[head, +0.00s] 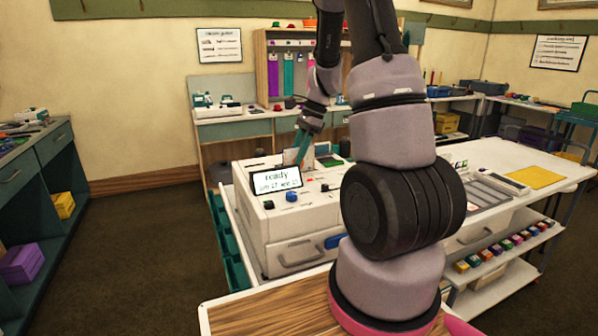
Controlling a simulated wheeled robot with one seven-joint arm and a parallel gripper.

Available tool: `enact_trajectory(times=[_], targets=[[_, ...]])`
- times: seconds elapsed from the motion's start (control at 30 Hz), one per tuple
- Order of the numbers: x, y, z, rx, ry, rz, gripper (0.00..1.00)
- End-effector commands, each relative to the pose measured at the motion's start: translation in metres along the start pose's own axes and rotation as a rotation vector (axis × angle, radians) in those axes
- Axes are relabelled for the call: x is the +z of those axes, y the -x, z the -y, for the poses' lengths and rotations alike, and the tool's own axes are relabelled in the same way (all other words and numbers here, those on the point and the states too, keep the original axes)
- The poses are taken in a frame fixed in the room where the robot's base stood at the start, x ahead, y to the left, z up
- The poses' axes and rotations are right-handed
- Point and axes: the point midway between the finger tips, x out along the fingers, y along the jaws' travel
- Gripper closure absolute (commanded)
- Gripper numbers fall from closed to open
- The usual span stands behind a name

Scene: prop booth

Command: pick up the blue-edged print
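My gripper (302,150) points down over the top of a white machine (268,222) at the centre of the head view. Its teal fingers are small here and overlap each other, so I cannot tell whether they are open or shut. A pale upright panel (290,157) shows right beside the fingertips; I cannot tell if it is a print, or whether the fingers touch it. No blue edge can be made out on it. My arm hides part of the machine's right side.
The machine's tilted screen (276,180) reads "ready" and stands close in front of the fingers. A white table (545,160) with a yellow sheet (535,177) lies to the right. A wooden surface (265,312) is in front. The floor at left is clear.

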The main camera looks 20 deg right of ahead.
Motion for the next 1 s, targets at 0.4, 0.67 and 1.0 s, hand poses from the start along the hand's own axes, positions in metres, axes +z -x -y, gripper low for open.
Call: enact_trajectory(times=[0.4, 0.67, 1.0], targets=[[0.000, -0.013, 0.000, -0.001, 0.000, 0.000, 0.60], [-0.001, -0.015, 0.000, -0.001, 0.000, 0.000, 0.60], [-0.002, -0.018, 0.000, -0.001, 0.000, 0.000, 0.60]])
